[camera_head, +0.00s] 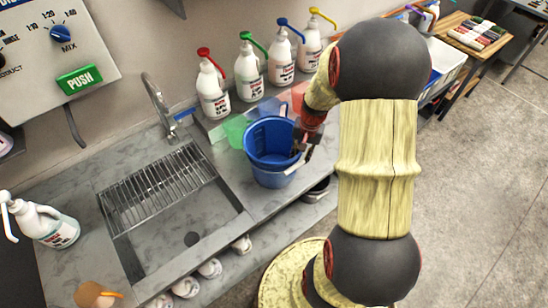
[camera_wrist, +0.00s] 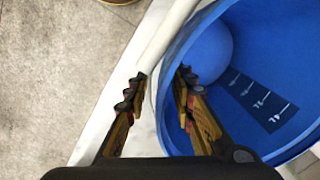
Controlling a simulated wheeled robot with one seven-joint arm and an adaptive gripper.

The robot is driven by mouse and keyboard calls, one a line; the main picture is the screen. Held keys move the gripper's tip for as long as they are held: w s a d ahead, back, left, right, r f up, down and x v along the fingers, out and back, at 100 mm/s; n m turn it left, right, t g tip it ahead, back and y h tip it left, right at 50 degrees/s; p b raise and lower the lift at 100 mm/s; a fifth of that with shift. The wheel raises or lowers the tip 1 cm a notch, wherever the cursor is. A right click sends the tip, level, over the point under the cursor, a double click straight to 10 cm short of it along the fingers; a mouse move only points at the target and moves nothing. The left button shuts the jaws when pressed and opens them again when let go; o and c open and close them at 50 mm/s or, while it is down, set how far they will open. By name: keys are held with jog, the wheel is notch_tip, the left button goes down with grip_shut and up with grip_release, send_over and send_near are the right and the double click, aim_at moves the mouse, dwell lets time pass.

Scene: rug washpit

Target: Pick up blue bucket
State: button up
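The blue bucket (camera_head: 268,176) stands upright on the grey counter, right of the sink. My gripper (camera_head: 303,139) is at its right rim in the head view. In the wrist view my gripper (camera_wrist: 160,78) is open, with one finger outside the bucket (camera_wrist: 225,100) and the other inside it. The bucket's rim and wall lie between the fingers, with a gap visible on the outer side. A white handle bar (camera_wrist: 165,35) runs close to the outer finger's tip. The bucket's inside shows a dark measuring scale.
Pump bottles with red (camera_head: 212,90), green (camera_head: 248,72), blue and yellow tops line the wall behind the bucket. Green (camera_head: 236,130) and reddish containers stand close by it. The sink (camera_head: 180,215) with a wire rack is to the left. Open floor (camera_head: 470,190) lies right.

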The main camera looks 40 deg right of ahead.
jog(key=f, duration=0.2)
jog(key=w+f, duration=0.1)
jog(key=f, duration=0.1)
jog(key=shift+a+f, duration=0.1)
jog(key=shift+c, duration=1.1)
jog(key=c, duration=0.4)
grip_shut()
